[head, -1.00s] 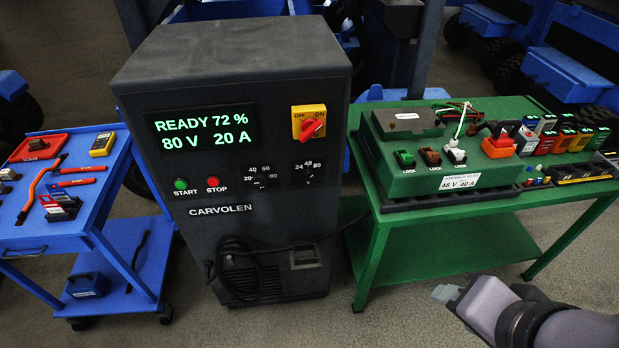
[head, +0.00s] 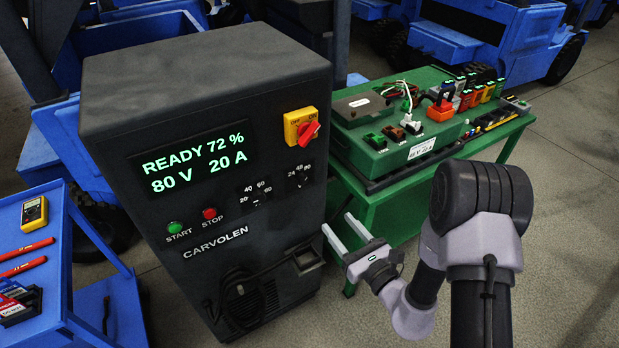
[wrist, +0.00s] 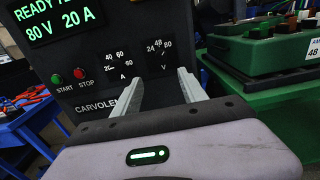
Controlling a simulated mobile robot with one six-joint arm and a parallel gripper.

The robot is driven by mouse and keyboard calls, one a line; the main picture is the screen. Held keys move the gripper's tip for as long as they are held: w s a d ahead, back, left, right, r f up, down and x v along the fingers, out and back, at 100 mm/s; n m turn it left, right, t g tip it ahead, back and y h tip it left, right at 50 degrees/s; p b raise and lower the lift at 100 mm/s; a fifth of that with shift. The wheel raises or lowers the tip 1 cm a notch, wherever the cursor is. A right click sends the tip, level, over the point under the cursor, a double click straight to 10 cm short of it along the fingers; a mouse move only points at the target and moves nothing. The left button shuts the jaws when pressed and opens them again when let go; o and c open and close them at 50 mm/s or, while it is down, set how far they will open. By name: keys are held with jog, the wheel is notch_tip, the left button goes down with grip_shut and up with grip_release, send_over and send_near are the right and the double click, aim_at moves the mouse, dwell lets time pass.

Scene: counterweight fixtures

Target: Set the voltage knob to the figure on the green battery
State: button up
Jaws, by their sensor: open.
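The dark charger (head: 120,240) shows READY 72 %, 80 V and 20 A on its display. Its voltage knob (head: 299,184), marked 24, 48 and 80, is small and dark, and its pointer is too small to read. It also shows in the wrist view (wrist: 159,56). The green battery (head: 375,162) rests on the green cart; its white label (wrist: 313,49) shows 48 in the wrist view. My gripper (head: 337,222) is open and empty, apart from the charger front. In the wrist view its fingertips (wrist: 160,76) are just below the voltage knob.
The current knob (head: 257,200) is left of the voltage knob. The red and yellow main switch (head: 301,127) sits above. START (head: 174,227) and STOP (head: 209,213) buttons are at lower left. A black cable hangs low on the charger. The green cart (head: 398,212) stands close on the right.

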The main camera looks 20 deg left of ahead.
aim_at(304, 181)
jog(key=b+x, duration=0.2)
jog(key=x, duration=1.5)
jog(key=shift+w, duration=0.15)
grip_shut()
